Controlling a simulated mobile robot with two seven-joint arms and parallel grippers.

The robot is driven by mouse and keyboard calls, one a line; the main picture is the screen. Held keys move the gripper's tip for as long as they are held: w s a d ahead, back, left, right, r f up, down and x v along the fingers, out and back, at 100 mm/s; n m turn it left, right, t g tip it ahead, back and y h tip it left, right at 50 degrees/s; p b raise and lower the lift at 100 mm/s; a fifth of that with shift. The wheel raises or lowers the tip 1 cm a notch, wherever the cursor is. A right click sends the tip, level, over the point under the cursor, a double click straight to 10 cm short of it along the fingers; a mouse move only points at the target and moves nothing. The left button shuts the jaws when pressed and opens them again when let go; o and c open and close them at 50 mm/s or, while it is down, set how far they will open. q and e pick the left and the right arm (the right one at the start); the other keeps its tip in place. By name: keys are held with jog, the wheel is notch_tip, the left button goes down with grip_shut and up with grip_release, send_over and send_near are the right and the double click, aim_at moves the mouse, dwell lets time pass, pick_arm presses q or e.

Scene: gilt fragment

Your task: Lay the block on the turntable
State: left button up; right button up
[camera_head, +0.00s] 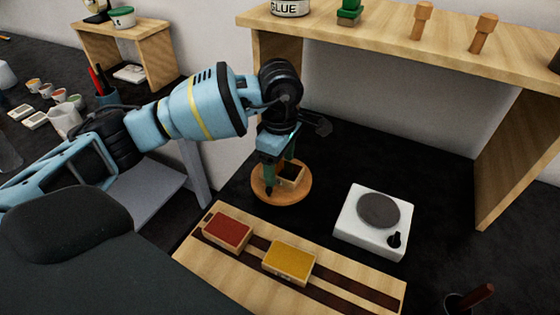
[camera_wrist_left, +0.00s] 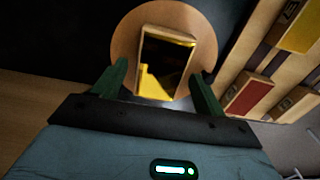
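A round wooden turntable (camera_head: 303,188) stands on the dark bench; it also shows in the left wrist view (camera_wrist_left: 124,40). The block (camera_head: 291,174) lies on it, a small wood-edged piece with a dark, partly gold, shiny face, clear in the left wrist view (camera_wrist_left: 165,62). My left gripper (camera_head: 281,178) points down over the turntable, its green fingers on either side of the block. In the left wrist view the fingers (camera_wrist_left: 160,72) are spread, with a gap to the block on the left; contact on the right I cannot tell. My right gripper is not in view.
In front, a wooden rack (camera_head: 350,291) holds a red-topped block (camera_head: 228,231) and a yellow-topped block (camera_head: 289,261). A white hotplate (camera_head: 352,230) with a knob stands to the right. A wooden shelf (camera_head: 385,28) rises behind. Dark bench between turntable and hotplate is clear.

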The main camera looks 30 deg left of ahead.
aim_at(280, 168)
pick_arm(q)
notch_tip(280, 168, up, 12)
jog(key=shift+r, duration=0.2)
dwell(0.5)
dwell(1.2)
